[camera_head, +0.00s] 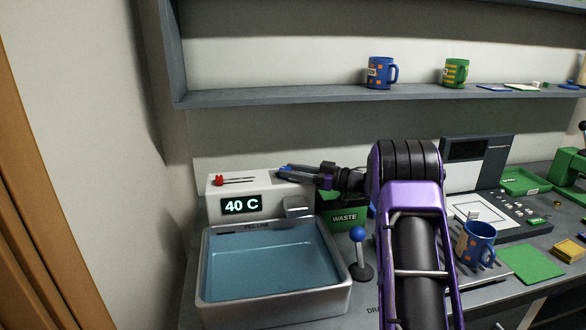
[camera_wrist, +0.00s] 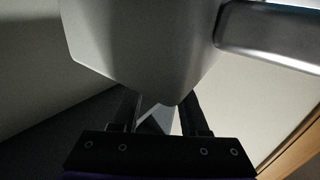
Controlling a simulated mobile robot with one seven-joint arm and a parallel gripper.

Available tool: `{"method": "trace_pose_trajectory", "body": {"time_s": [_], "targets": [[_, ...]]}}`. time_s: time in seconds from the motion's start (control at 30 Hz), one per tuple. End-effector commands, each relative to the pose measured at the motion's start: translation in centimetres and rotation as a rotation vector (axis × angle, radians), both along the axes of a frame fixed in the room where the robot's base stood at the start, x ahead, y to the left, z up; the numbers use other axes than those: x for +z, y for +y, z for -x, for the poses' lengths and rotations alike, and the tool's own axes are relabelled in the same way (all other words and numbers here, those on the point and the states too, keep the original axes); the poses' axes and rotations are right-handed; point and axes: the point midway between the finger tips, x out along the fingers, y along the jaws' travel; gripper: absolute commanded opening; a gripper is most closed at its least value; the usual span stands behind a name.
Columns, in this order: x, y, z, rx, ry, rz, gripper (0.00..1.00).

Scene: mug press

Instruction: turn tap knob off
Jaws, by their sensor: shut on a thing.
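The tap housing (camera_head: 255,191) is a white block behind the basin, with a "40 C" display (camera_head: 240,205) and a short grey spout (camera_head: 297,206). The knob's angle cannot be told.
The basin (camera_head: 215,293) holds blue water below the housing. A red slider (camera_head: 219,180) sits on the housing's top. A blue-topped lever (camera_head: 358,235) and a green WASTE bin (camera_head: 344,219) stand close by. A blue mug (camera_head: 477,245) stands to the right; a shelf (camera_head: 300,97) runs above.

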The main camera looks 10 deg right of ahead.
Motion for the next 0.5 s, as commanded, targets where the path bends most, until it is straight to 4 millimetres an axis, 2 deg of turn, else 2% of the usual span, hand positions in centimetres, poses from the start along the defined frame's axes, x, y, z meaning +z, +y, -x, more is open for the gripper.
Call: {"method": "trace_pose_trajectory", "body": {"time_s": [0.47, 0.5], "targets": [[0.07, 0.01, -0.06, 0.013, -0.001, 0.0, 0.0], [0.07, 0.01, -0.06, 0.013, -0.002, 0.0, 0.49]]}}
